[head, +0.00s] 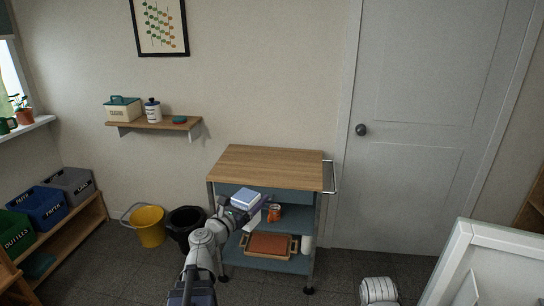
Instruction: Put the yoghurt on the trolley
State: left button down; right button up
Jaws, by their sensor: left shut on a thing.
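The trolley (270,165) stands against the wall, with a wooden top, blue-grey shelves and a metal handle on its right. Its top is bare. My left gripper (238,211) is in front of the trolley, below the level of its top. It is shut on a pale blue and white pack, which looks like the yoghurt (247,197). The gripper partly hides the pack, and the pack covers part of the trolley's upper shelf. My right gripper is not in view.
An orange can (274,212) stands on the trolley's middle shelf; a brown tray (270,245) and a white cylinder are lower down. A yellow bucket (149,226) and a black bucket (184,222) stand left of the trolley. A white panel (490,265) rises at front right.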

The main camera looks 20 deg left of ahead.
aim_at(266, 172)
jog(key=i+j, duration=0.2)
jog(key=i, duration=0.35)
jog(key=i+j, duration=0.2)
jog(key=i, duration=0.35)
jog(key=i+j, duration=0.2)
jog(key=i, duration=0.3)
